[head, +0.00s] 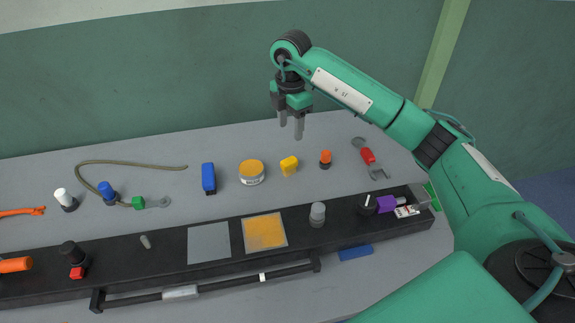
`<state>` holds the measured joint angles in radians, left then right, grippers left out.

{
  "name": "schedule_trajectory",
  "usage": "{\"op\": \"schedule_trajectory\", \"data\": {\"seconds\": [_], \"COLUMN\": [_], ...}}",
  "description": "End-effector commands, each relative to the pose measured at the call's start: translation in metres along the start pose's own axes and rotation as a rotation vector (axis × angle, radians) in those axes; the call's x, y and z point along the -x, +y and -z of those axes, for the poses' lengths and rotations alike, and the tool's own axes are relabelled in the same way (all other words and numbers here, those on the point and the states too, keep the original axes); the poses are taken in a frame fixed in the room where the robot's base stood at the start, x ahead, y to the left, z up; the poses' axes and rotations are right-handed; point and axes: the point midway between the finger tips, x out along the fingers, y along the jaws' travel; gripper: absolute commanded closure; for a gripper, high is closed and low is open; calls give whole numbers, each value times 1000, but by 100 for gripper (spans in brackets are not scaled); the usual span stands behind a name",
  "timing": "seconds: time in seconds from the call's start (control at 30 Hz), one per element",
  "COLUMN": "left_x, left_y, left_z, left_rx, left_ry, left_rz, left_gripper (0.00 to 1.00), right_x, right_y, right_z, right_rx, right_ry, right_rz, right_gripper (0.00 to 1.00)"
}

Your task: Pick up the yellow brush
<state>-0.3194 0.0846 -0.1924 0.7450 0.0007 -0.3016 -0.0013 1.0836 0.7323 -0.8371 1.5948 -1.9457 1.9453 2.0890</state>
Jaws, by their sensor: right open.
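A small yellow block-shaped item (289,165), which looks like the yellow brush, lies on the grey table (225,143). It is right of a round tin with an orange-yellow top (251,173). Its bristles cannot be made out. My right gripper (291,128) is open and empty, fingers pointing down. It appears above and behind the yellow item in the picture, apart from it. My left gripper is not in view.
A blue item (208,178) stands left of the tin. An orange-capped item (325,159) and a red-handled tool (367,156) lie to the right. A long black rail (170,261) with several parts crosses the front. A green wall (150,75) rises behind.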

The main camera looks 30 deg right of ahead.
Motion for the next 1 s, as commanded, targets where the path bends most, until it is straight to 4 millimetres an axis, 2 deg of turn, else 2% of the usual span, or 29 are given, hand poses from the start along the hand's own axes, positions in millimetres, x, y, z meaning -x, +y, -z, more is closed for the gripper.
{"op": "schedule_trajectory", "data": {"seconds": [0.4, 0.67, 0.8, 1.0], "left_x": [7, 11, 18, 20], "left_y": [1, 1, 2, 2], "left_z": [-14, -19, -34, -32], "left_rx": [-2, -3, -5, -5], "left_ry": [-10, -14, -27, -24], "left_rz": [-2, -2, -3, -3], "left_gripper": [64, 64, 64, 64], "right_x": [-72, -91, -111, -134], "right_y": [-1, 1, 4, 4], "right_z": [0, 0, 0, 0], "right_rx": [-1, -1, -1, 0], "right_ry": [0, 0, 1, -1], "right_rz": [6, 6, 6, 4], "right_gripper": [47, 47, 47, 47]}}
